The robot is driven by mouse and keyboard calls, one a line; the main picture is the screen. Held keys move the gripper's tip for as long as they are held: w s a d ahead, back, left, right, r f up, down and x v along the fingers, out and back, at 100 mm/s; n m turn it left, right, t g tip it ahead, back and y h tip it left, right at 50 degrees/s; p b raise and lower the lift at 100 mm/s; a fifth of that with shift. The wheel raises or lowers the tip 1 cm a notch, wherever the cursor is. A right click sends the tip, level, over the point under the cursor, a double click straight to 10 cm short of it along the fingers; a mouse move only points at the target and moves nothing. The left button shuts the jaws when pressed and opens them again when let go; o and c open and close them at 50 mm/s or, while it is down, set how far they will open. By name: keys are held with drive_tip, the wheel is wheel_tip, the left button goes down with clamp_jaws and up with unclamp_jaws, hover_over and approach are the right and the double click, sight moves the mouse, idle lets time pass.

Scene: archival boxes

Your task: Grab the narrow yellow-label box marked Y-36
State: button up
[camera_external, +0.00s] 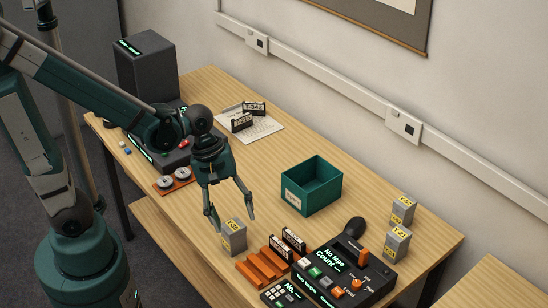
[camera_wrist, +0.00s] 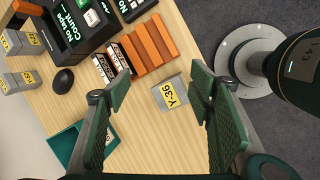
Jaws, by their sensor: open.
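A small grey box with a yellow label reading Y-36 (camera_wrist: 172,95) sits on the wooden table. In the external view the grey yellow-label box (camera_external: 234,237) stands just below my gripper. My gripper (camera_external: 231,217) is open and points down over it. In the wrist view the box lies between the open fingers of my gripper (camera_wrist: 160,84), nearer the right finger. I cannot tell whether a finger touches it.
An orange slotted rack (camera_external: 262,268) and black-and-white cassettes (camera_external: 293,239) lie right of the box. A black control console (camera_external: 345,265) stands beyond them. An open teal bin (camera_external: 311,187) is behind. Bare table lies between the box and the bin.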

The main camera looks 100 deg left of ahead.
sight(239, 245)
drive_tip(key=a+f+n, duration=0.2)
drive_tip(key=f, duration=0.1)
drive_tip(key=a+f+n+b, duration=0.1)
drive_tip(key=n, duration=0.1)
drive_tip(key=shift+s+f+h, duration=0.15)
drive_tip(key=shift+s+h, duration=0.2)
drive_tip(key=shift+h, duration=0.05)
drive_tip(key=shift+s+a+f+n, duration=0.15)
drive_tip(key=shift+a+f+n, duration=0.1)
drive_tip(key=shift+f+n, duration=0.25)
drive_tip(key=shift+s+a+f+n, duration=0.1)
drive_tip(key=shift+a+f+n, duration=0.2)
drive_tip(key=shift+n, duration=0.2)
drive_tip(key=shift+d+f, duration=0.1)
drive_tip(key=shift+f, duration=0.1)
drive_tip(key=shift+w+d+f+h+b, duration=0.2)
drive_tip(key=shift+f+b, duration=0.1)
drive_tip(key=shift+f, duration=0.25)
drive_tip(key=shift+w+d+f+h+b, duration=0.15)
drive_tip(key=shift+f+b, duration=0.1)
drive_tip(key=shift+f, duration=0.25)
drive_tip(key=shift+b+x, duration=0.95)
drive_tip(key=shift+x, duration=1.6)
drive_tip(key=shift+s+f, duration=0.1)
drive_tip(key=shift+s, duration=0.1)
drive_tip(key=shift+c, duration=0.7)
drive_tip(key=c, duration=0.9)
